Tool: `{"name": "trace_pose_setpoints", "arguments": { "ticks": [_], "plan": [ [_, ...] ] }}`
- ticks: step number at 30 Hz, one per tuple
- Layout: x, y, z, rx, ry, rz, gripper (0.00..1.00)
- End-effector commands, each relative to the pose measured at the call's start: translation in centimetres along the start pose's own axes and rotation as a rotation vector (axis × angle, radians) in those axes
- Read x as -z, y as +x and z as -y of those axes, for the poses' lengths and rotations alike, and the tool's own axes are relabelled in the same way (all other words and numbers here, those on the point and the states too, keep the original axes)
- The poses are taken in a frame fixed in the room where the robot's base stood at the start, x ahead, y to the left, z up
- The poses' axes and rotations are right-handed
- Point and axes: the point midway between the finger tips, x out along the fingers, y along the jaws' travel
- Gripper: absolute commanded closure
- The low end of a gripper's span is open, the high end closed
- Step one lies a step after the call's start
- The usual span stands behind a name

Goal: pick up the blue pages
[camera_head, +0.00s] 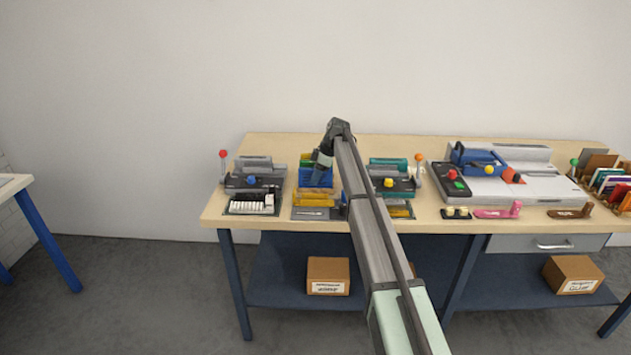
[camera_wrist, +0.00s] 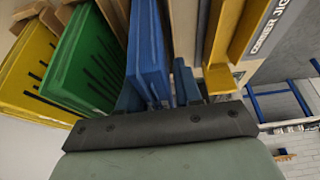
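The blue pages (camera_head: 314,178) stand in a rack on the long table, with green and yellow pieces beside them. In the wrist view the blue pages (camera_wrist: 148,50) rise straight ahead of my gripper (camera_wrist: 158,95). Dark bluish finger shapes lie on both sides of their lower part. Whether the fingers press on the pages is unclear. In the head view my gripper (camera_head: 322,168) points down over the rack, and my arm hides part of it.
Green (camera_wrist: 85,60) and yellow (camera_wrist: 32,70) slabs stand close left of the blue pages. A yellow rail of the corner jig (camera_wrist: 225,50) is close on the right.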

Motion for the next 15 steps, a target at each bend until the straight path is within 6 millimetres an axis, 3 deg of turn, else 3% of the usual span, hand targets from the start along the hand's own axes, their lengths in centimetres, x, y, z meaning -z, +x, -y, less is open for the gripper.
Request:
{"name": "trace_pose_setpoints", "arguments": {
  "ticks": [10, 15],
  "plan": [
    [0.00, 0.00, 0.00, 0.000, 0.000, 0.000, 1.00],
    [0.01, -0.02, 0.00, 0.000, 0.000, 0.000, 1.00]
  ]
}}
